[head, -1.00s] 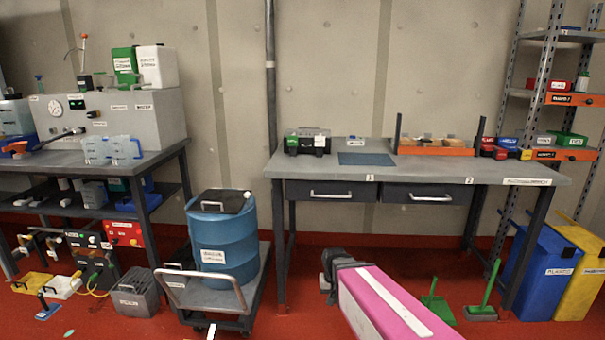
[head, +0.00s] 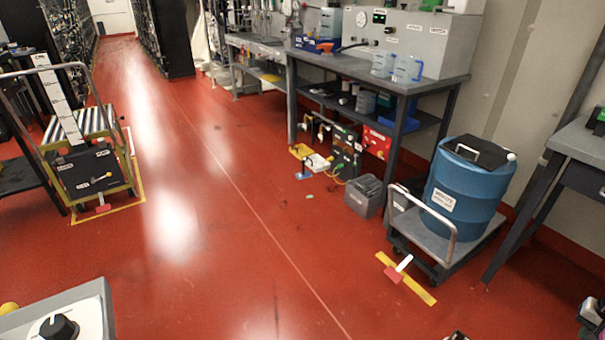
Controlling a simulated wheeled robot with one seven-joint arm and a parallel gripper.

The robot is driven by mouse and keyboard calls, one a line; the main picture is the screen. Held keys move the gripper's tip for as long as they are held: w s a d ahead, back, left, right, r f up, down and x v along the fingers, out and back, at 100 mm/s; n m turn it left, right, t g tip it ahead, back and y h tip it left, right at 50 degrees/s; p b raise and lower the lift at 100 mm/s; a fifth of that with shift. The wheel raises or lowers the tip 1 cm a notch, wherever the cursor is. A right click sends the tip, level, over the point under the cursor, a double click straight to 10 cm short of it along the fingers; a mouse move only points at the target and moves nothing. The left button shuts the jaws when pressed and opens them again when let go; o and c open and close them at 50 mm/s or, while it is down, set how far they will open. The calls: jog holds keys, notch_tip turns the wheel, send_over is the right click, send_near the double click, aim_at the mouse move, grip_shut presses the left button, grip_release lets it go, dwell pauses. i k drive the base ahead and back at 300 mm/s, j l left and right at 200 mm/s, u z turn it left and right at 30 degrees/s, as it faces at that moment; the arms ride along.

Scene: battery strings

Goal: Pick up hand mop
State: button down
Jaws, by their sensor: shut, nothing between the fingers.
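A small blue flat tool (head: 304,176), which may be the hand mop, lies on the red floor. It is left of the dark crate and in front of the middle bench. It is small in the head view, and its handle is hard to make out beside the pale tray. My gripper cannot be made out. Dark parts show at the bottom and lower right edges, but I cannot tell what they are.
A blue drum (head: 467,190) stands on a cart (head: 470,237) at the right. A red-and-white item (head: 398,268) lies on a yellow strip before it. A grey crate (head: 364,196) stands by the bench (head: 425,92). A wheeled cart (head: 92,174) is at the left. The central floor is clear.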

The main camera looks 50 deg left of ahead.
aim_at(304, 174)
jog(key=l+u, duration=0.1)
jog(key=u, duration=1.3)
jog(key=j+u, duration=0.1)
jog(key=u, duration=0.55)
jog(key=i+u, duration=0.2)
jog(key=i, duration=0.9)
jog(key=i+j, duration=0.1)
jog(key=i, duration=1.7)
jog(key=i+j+z, duration=0.1)
jog(key=i+z, duration=0.2)
jog(key=i, duration=0.25)
jog(key=i+j+z, duration=0.3)
jog(key=i, duration=0.25)
jog(key=l, duration=0.1)
